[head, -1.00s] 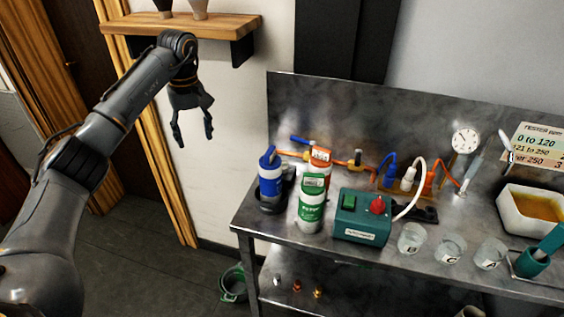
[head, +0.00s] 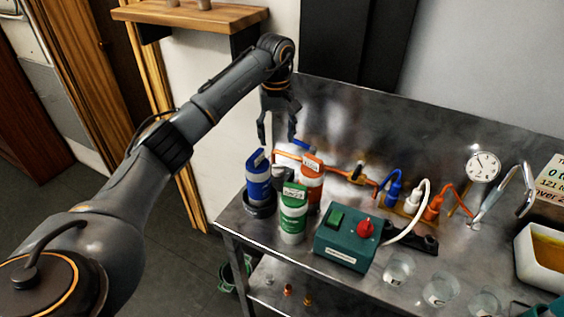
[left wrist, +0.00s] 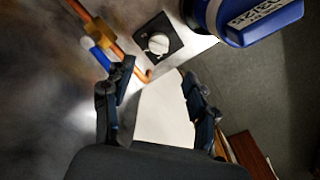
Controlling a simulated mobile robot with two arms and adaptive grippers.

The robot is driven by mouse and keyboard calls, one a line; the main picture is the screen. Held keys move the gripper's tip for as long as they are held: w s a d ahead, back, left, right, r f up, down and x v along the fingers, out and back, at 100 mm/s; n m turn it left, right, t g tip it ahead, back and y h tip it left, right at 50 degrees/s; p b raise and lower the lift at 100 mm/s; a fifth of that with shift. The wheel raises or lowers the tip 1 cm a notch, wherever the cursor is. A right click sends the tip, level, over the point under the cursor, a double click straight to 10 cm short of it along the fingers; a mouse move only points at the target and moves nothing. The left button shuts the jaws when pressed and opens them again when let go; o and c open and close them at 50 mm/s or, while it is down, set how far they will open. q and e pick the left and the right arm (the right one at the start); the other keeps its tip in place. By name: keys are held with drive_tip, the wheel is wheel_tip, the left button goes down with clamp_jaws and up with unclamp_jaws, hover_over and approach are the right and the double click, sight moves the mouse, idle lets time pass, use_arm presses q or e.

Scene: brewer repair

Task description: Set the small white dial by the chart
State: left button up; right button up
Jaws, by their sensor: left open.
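The small white dial (left wrist: 157,43) is a round white knob on a black square plate in the left wrist view. It lies just beyond my left gripper's fingertips, apart from them. I cannot make out the dial in the head view. The chart (head: 550,188) is a pale card with coloured rows, cut off at the right edge of the head view. My left gripper (head: 279,138) points down, open and empty, behind the blue canister (head: 258,180) at the bench's left end. Its spread fingers also show in the left wrist view (left wrist: 158,78). My right gripper is not in view.
Green (head: 293,218) and orange (head: 312,178) canisters stand close by. The orange pipe (head: 335,167) with a blue handle runs along the back. A teal box (head: 345,240) with a red knob, glass cups (head: 398,268) and a round gauge (head: 483,166) are farther right.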

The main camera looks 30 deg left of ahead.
sight(277, 166)
use_arm(q)
wheel_tip(277, 166, down, 4)
drive_tip(key=shift+r+p, duration=0.1)
drive_tip(key=shift+p, duration=0.3)
wheel_tip(277, 166, down, 6)
drive_tip(key=shift+w+d+r+p, duration=0.1)
drive_tip(key=shift+d+p, duration=0.05)
drive_tip(key=shift+p, duration=0.4)
drive_tip(key=shift+f, duration=0.6)
drive_tip(key=shift+c, duration=1.2)
drive_tip(key=c, duration=0.7)
drive_tip(key=shift+c, duration=1)
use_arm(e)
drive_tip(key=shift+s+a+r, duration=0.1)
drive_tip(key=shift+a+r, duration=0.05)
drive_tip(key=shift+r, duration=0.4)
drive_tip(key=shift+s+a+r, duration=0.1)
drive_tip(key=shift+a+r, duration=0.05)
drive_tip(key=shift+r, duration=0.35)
